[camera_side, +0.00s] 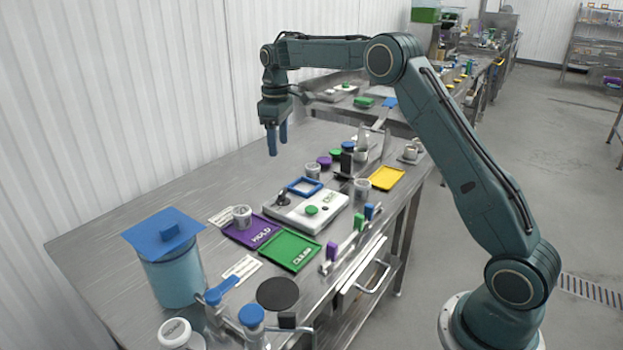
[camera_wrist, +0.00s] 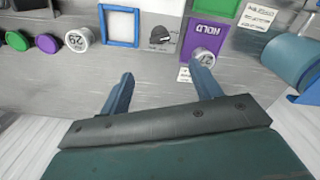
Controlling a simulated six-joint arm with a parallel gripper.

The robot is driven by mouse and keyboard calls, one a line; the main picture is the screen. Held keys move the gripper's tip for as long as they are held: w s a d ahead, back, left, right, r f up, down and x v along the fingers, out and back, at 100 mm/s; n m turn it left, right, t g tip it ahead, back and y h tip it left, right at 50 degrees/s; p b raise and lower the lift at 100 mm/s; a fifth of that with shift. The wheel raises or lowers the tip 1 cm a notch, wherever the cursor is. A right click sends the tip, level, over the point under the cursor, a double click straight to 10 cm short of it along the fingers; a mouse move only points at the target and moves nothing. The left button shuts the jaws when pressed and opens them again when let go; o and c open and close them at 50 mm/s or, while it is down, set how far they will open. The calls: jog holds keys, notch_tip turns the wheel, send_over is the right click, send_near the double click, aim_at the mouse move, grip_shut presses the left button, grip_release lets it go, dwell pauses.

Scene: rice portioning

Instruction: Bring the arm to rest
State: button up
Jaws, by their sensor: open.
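My gripper (camera_side: 277,138) hangs from my arm above the back part of the steel table (camera_side: 160,207), pointing down. Its two blue fingers stand apart with nothing between them; they also show apart in the wrist view (camera_wrist: 160,92). The gripper touches nothing on the table.
A blue-lidded bin (camera_side: 175,276) stands front left. The back left table is bare.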

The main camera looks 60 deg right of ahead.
jog(key=s+a+r+m+t, duration=0.1)
jog(key=s+a+r, duration=0.4)
jog(key=s, duration=0.4)
jog(key=s+a+r+m+t, duration=0.1)
jog(key=s+a+r+t, duration=0.15)
jog(key=s+r, duration=0.5)
jog(key=s+a+f+m+t, duration=0.1)
jog(key=s+a+f, duration=0.1)
jog(key=s, duration=0.9)
jog(key=s+a+f+m+t, duration=0.1)
jog(key=s+a+f, duration=0.2)
jog(key=s, duration=0.8)
jog(key=shift+a+f, duration=0.2)
jog(key=shift+f, duration=0.3)
